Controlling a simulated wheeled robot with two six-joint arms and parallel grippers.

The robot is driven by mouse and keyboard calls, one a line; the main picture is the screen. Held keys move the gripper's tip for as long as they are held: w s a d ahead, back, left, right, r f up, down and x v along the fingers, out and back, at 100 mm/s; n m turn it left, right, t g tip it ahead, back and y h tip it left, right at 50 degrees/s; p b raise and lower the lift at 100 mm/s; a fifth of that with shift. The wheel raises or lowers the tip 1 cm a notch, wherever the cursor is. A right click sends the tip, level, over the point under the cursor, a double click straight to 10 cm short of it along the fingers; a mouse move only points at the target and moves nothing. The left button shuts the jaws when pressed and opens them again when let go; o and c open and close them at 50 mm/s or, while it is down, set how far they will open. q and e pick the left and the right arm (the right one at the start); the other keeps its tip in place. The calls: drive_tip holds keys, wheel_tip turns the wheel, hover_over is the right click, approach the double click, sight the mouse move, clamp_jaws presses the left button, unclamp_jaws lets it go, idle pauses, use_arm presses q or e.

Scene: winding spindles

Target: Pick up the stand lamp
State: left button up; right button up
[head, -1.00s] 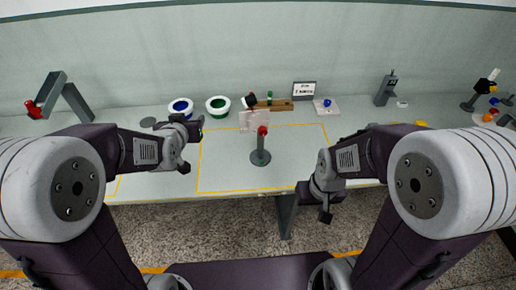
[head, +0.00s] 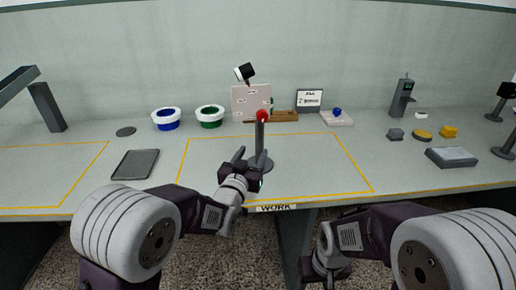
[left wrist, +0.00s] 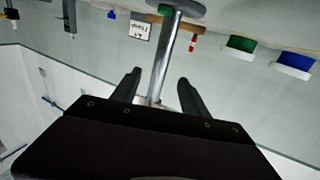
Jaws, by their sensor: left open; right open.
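My left gripper (head: 251,156) is open at the front of the post. In the left wrist view the post (left wrist: 170,55) runs between the two fingers (left wrist: 157,85) with no clear contact; its upper part is hidden. My right gripper (head: 325,270) is open, low in front of the table edge.
A wooden block (head: 287,116), a small sign (head: 309,100) and a white tray (head: 343,120) are behind. A dark tablet (head: 135,164) lies left. The outlined area right of the post is clear.

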sight(258, 141)
use_arm(q)
drive_tip(key=x, duration=0.9)
drive_tip(key=shift+a+r, duration=0.1)
drive_tip(key=shift+s, duration=0.1)
clamp_jaws()
idle(1.0)
drive_tip(key=shift+r, duration=0.15)
